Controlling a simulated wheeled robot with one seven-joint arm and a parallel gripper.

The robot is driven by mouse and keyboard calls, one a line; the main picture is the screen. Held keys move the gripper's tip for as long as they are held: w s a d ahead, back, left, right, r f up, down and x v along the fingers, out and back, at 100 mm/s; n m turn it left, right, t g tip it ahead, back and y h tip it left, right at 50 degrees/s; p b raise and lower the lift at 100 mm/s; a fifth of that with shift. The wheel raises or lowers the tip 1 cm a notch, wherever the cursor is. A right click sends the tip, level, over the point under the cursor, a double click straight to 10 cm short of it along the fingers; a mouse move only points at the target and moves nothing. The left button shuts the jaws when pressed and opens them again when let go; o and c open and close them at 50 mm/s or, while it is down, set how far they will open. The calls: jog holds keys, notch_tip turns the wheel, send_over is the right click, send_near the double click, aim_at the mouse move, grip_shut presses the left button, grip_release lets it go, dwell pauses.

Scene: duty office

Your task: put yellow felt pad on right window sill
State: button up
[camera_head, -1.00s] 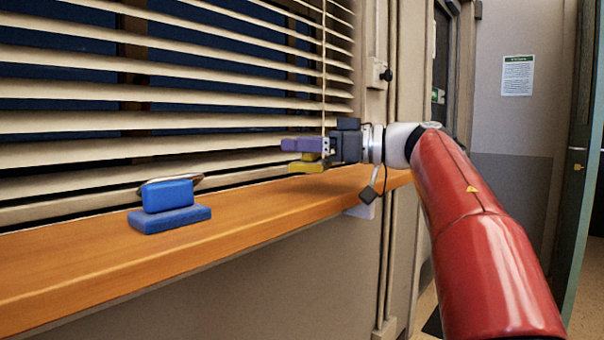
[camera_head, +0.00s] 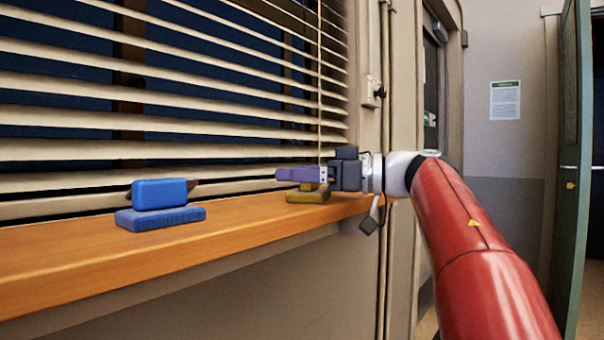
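The yellow felt pad (camera_head: 307,196) is at the right end of the orange-brown wooden window sill (camera_head: 250,225). It is level, with a narrower upper part under the purple fingers of my gripper (camera_head: 300,174). My gripper reaches in from the right, fingers pointing left, and appears shut on the pad's upper part. The near finger hides the top of the pad. The pad's underside is at or very close to the sill; I cannot tell whether it touches.
A blue block (camera_head: 160,194) sits on a blue pad (camera_head: 160,218) further left on the sill, with a brownish thing partly hidden behind it. Slatted blinds (camera_head: 200,125) hang behind. The sill between the blue pad and my gripper is clear.

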jog(key=shift+r, duration=0.1)
jog(key=shift+d+r, duration=0.15)
jog(key=p+v, duration=0.1)
jog(key=v, duration=1)
jog(key=shift+s+d+p, duration=0.2)
jog(key=shift+d+p, duration=0.1)
jog(key=shift+d, duration=0.05)
